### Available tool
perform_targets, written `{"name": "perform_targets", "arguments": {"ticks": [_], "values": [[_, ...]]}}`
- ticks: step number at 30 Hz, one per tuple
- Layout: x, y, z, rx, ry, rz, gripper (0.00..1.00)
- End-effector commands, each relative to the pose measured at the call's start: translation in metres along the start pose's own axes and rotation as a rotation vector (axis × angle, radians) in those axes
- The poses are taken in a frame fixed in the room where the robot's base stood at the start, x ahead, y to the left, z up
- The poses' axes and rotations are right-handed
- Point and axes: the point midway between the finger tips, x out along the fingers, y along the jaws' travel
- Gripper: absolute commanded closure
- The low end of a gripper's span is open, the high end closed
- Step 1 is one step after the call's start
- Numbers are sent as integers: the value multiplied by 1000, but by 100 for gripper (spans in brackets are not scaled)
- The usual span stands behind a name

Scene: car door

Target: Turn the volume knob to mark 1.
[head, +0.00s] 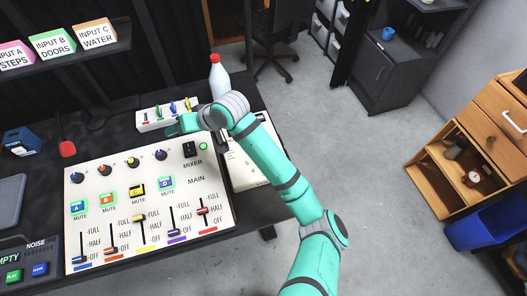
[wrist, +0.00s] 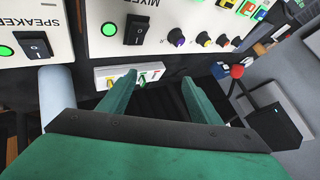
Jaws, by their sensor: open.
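No knob in view carries a readable volume label. The white mixer panel (head: 118,200) has a row of small dark knobs with coloured caps, among them a purple one (head: 161,155); it also shows in the wrist view (wrist: 176,37). A white panel marked SPEAKER (wrist: 20,45) is at the upper left of the wrist view, cut off by the frame; in the head view my arm partly covers a white panel (head: 240,172) right of the mixer. My gripper (wrist: 160,80) is open and empty, its teal fingers apart. In the head view it is (head: 181,124) above the back of the desk.
A small white box with coloured levers (head: 150,120) lies close to my gripper. A white bottle with a red cap (head: 219,78) stands behind it. A red-topped stick (head: 67,148) is at the left. A shelf with input cards (head: 53,43) overhangs the back left.

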Motion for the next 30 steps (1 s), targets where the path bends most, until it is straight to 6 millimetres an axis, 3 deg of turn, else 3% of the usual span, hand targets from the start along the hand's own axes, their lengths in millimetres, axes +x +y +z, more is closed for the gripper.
{"name": "perform_targets", "arguments": {"ticks": [5,12,18,23,30], "values": [[-34,57,18,-17,-198,170,42],[-101,132,48,19,-444,408,42],[-147,167,62,60,-564,536,42],[-159,177,68,75,-597,571,42],[-140,192,85,77,-601,572,42]]}}
